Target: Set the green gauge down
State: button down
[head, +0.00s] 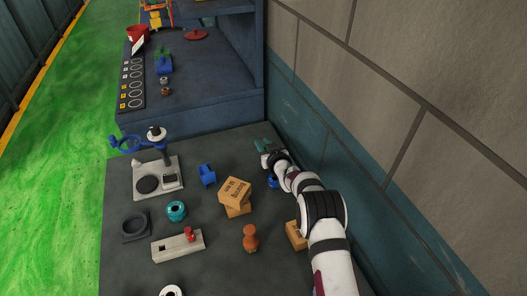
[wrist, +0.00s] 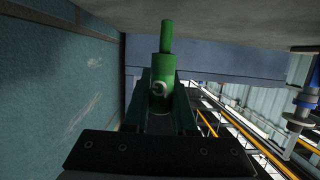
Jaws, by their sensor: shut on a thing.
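The green gauge (wrist: 161,94) is a cylinder with a thinner stem at one end and a pale mark on its body. My gripper (wrist: 160,108) is shut on it, with a finger on each side, and the stem sticks out beyond the fingers. In the head view my gripper (head: 263,148) is near the back right of the dark bench (head: 200,262), close to the wall. There the gauge is too small to tell from the fingers. I cannot tell whether the gauge touches any surface.
Cardboard boxes (head: 235,191), a blue block (head: 207,174), an orange peg-like piece (head: 250,238) and a grey stand with a blue arm (head: 158,178) occupy the bench. A blue part (head: 272,181) lies by my arm. The teal wall (head: 300,125) is close on the right.

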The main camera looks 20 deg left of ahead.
jog(key=shift+f, duration=0.95)
jog(key=shift+f, duration=0.1)
jog(key=c, duration=0.7)
grip_release()
jog(key=shift+c, duration=0.2)
jog(key=shift+s+d+r, duration=0.15)
jog(key=shift+r, duration=0.05)
jog(key=v, duration=1.1)
jog(key=shift+s+d+r, duration=0.15)
